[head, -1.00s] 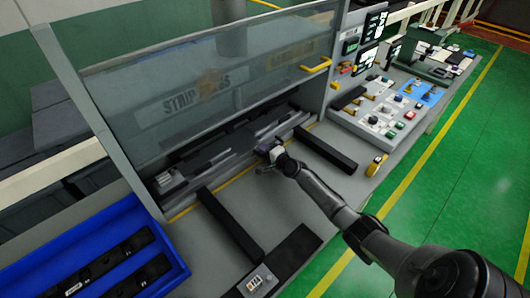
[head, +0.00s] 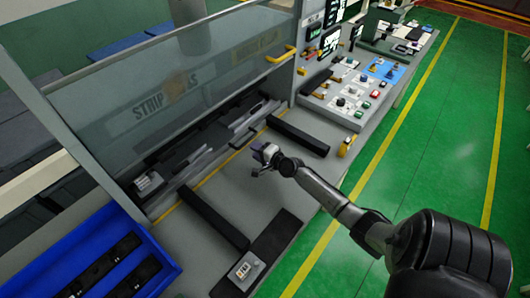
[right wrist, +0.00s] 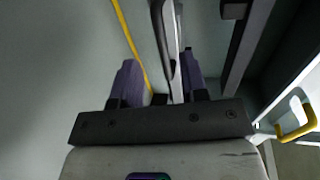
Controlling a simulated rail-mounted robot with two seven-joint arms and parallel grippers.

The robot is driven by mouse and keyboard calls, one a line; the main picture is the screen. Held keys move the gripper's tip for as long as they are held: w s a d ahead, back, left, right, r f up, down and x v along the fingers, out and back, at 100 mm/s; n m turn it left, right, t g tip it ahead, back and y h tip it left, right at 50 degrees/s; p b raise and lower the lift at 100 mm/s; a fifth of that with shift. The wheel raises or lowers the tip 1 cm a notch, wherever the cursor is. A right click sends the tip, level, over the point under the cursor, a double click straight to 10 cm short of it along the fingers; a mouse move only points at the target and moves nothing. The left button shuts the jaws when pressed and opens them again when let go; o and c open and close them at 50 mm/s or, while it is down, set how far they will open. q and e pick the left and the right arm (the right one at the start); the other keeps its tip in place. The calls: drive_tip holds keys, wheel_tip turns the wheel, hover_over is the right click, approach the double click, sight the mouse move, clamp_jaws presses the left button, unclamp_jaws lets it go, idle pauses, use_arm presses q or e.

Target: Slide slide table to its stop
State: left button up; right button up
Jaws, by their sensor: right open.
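What looks like the slide table (head: 205,148), a long dark and grey fixture, lies beneath the clear guard of the machine, behind a yellow line. The guard partly covers it. My right gripper (head: 258,157) is over the grey bench top in front of the yellow line, apart from the fixture in the head view. In the right wrist view its two purple fingers (right wrist: 160,72) are spread apart. A narrow grey bar (right wrist: 172,40) shows between and beyond them; I cannot tell whether they touch it. My left gripper is not in view.
Two black bars (head: 213,216) (head: 299,133) stick out over the bench on either side of my right gripper. A blue tray (head: 165,262) with black parts is at lower left. The button panel (head: 345,95) is at right. The guard has a yellow handle (head: 283,55).

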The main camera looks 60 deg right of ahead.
drive_tip(key=shift+v, duration=2.2)
drive_tip(key=shift+f, duration=0.1)
